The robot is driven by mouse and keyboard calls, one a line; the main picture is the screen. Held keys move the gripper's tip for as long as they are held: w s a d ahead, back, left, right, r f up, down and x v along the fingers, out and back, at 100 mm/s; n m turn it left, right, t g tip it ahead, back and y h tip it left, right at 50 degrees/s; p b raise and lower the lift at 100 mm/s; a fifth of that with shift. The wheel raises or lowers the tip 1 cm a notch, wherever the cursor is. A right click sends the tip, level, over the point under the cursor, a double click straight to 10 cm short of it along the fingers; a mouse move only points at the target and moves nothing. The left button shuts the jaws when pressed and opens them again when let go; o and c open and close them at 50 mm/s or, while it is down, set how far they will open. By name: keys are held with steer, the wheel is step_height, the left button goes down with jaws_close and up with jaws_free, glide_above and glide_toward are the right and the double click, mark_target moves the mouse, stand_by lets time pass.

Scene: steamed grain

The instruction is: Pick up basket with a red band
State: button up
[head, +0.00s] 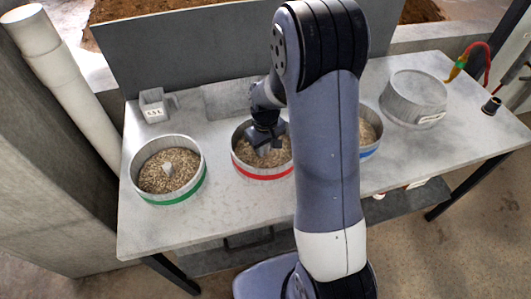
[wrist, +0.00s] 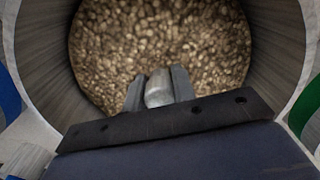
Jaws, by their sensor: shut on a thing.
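The basket with a red band (head: 250,172) stands on the grey table in the head view, full of brown grain. My gripper (head: 264,150) reaches down into it from above. In the wrist view my gripper (wrist: 158,92) is shut on a pale grey knob in the middle of the grain, with a finger on each side. The basket's wall (wrist: 265,50) surrounds the grain there. My arm hides part of the basket's right side in the head view.
A green-banded basket (head: 186,194) with grain and a central knob stands to the left. A blue-banded basket (head: 370,153) is partly behind my arm on the right. An empty basket (head: 405,109) stands farther right.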

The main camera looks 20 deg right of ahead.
jaws_close()
steer(key=shift+r, duration=0.1)
stand_by(0.3)
